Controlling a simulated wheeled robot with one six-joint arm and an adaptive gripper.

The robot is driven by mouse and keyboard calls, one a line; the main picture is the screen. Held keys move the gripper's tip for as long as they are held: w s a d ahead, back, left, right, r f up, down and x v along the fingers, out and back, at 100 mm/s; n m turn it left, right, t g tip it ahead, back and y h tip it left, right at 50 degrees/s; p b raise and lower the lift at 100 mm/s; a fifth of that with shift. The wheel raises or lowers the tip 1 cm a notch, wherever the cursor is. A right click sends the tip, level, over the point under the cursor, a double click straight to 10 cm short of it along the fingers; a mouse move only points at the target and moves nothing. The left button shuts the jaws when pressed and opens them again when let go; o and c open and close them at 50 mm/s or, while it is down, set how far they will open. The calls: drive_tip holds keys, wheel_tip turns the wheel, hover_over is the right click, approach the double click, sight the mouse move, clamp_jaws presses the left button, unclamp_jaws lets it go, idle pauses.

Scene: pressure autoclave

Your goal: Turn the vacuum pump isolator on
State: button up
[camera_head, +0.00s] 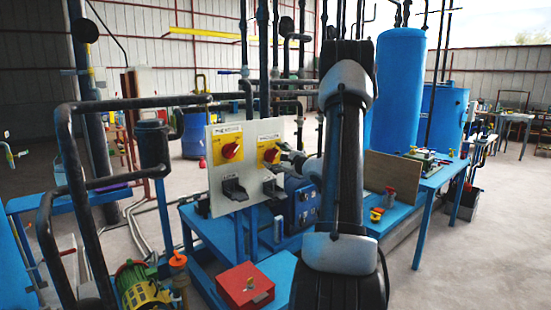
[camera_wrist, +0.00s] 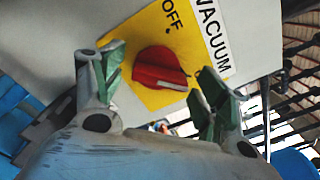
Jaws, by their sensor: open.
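The vacuum isolator is a red rotary knob (camera_head: 270,155) on a yellow plate (camera_head: 266,142), on the right side of a pale upright panel (camera_head: 222,190). In the wrist view the red knob (camera_wrist: 160,69) fills the gap ahead of my gripper, with the words OFF and VACUUM printed beside it. My gripper (camera_wrist: 162,64) is open, with one green-padded finger to each side of the knob. The fingers look apart from the knob, though the exact depth is hard to tell. In the head view my gripper (camera_head: 286,154) is at the panel's right edge, partly hidden by my arm.
A similar red knob (camera_head: 231,150) on a yellow plate sits left on the same panel. Black boxes (camera_head: 234,189) are mounted below the knobs. Dark pipes (camera_head: 75,170) rise at the left. A red box (camera_head: 246,288) stands on the blue bench in front.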

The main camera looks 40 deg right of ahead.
drive_tip(key=s, duration=1.1)
drive_tip(key=shift+s+d, duration=0.2)
drive_tip(key=shift+s, duration=0.15)
